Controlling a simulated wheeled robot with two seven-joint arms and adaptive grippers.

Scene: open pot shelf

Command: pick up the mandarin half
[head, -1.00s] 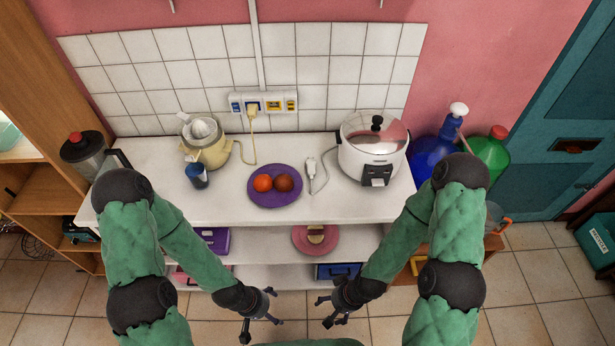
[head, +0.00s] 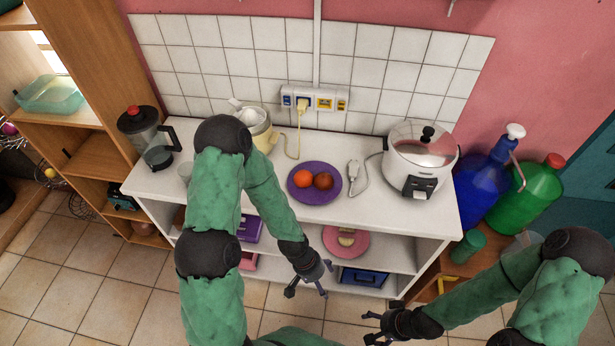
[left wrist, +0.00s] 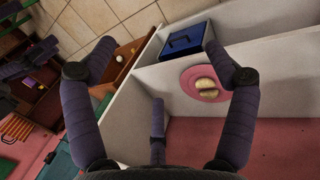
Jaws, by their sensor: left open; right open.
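No piece is clearly recognisable as a mandarin half. On the counter, a purple plate (head: 313,200) holds an orange round fruit (head: 303,179) and a reddish-brown one (head: 323,180). On the shelf below, a pink plate (head: 333,250) carries pale pieces (head: 346,238). In the left wrist view the pink plate (left wrist: 187,85) has two pale, elongated pieces (left wrist: 206,88) side by side; their kind is unclear. My left gripper (head: 308,287) is open and empty in front of the shelf, left of and nearer than the pink plate. My right gripper (head: 374,329) is open and empty, low near the shelf's front right.
A blue box (head: 362,277) stands on the bottom shelf, and a purple box (head: 249,228) stands left on the shelf. The white counter (head: 255,205) overhangs the pink plate. A rice cooker (head: 418,165) stands above right. Bottles (head: 485,178) stand beyond the right end.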

